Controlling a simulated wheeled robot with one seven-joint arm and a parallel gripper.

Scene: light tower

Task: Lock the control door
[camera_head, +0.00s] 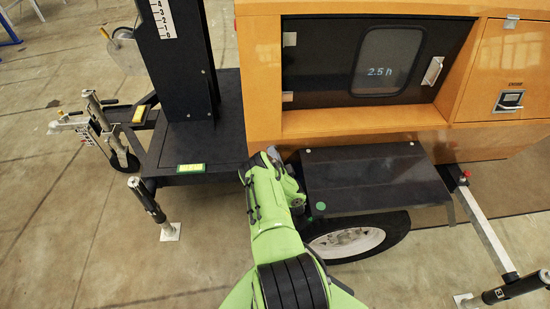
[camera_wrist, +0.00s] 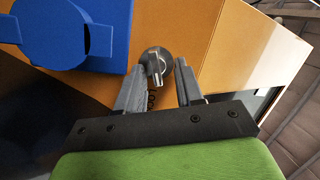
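The control door (camera_head: 330,65) is a black panel set into the orange cabinet in the head view and looks closed. Its window (camera_head: 388,62) reads "2.5 h", and a silver latch handle (camera_head: 432,71) sits tilted at its right side. In the wrist view my gripper (camera_wrist: 158,72) is open, its two grey fingers apart. A round metal knob (camera_wrist: 155,60) with a raised bar shows between and beyond the fingertips on an orange surface. I cannot tell whether a finger touches it. In the head view my green arm reaches the trailer's front, and the fingertips cannot be made out.
A blue object (camera_wrist: 70,35) with a rounded part is close left of the fingers. In the head view a dark fender (camera_head: 375,180) and wheel (camera_head: 355,237) lie below the door. The mast (camera_head: 183,55) stands left, and an orange panel (camera_head: 508,70) with a latch is right.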

